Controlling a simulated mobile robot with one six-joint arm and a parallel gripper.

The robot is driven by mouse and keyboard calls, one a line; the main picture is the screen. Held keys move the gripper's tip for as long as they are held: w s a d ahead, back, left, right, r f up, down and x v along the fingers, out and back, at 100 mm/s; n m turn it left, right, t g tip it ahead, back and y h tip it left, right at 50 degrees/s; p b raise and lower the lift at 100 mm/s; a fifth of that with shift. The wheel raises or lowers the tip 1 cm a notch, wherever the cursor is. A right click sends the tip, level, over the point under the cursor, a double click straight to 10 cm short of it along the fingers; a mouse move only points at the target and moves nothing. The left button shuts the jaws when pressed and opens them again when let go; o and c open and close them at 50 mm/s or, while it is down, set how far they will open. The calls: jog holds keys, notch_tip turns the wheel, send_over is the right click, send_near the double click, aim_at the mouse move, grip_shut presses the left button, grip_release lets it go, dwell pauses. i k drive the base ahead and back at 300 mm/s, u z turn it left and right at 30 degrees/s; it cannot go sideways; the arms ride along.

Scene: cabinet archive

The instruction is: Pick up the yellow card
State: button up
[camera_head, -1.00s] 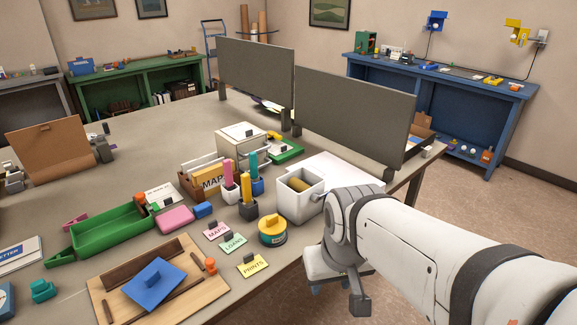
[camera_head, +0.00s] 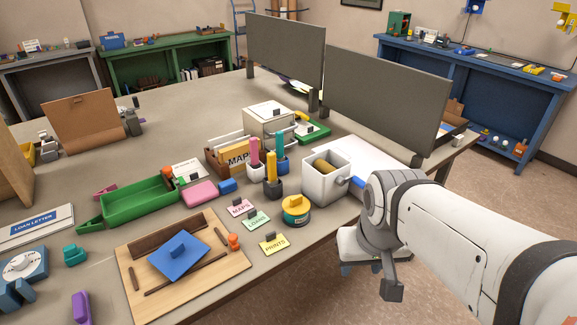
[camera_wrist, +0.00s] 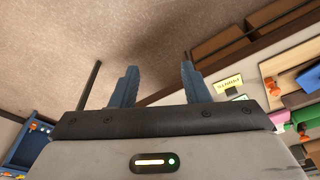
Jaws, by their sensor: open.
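The yellow card (camera_head: 274,244), marked PRINTS, has a dark tab on top and lies near the front edge of the table. It is right of the wooden board and just below the green LOANS card (camera_head: 256,220) and the pink MAPS card (camera_head: 239,207). In the wrist view the yellow card (camera_wrist: 228,84) shows to the right of my gripper, beyond the fingers. My gripper (camera_wrist: 160,68) is open and empty, with its two fingers spread over the floor beside the table. It is apart from the card.
A round yellow-and-teal tin (camera_head: 296,210) stands just right of the cards. A white bin (camera_head: 327,183) is behind it. The wooden board (camera_head: 236,284) holds a blue block (camera_head: 178,256), with an orange knob (camera_head: 233,241) at its right. Dark screens (camera_head: 385,105) stand farther back.

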aim_at(273, 243)
jog(key=z, duration=1.35)
jog(key=k, duration=1.1)
jog(key=u, duration=1.2)
jog(key=i, duration=1)
jog(key=u, duration=0.05)
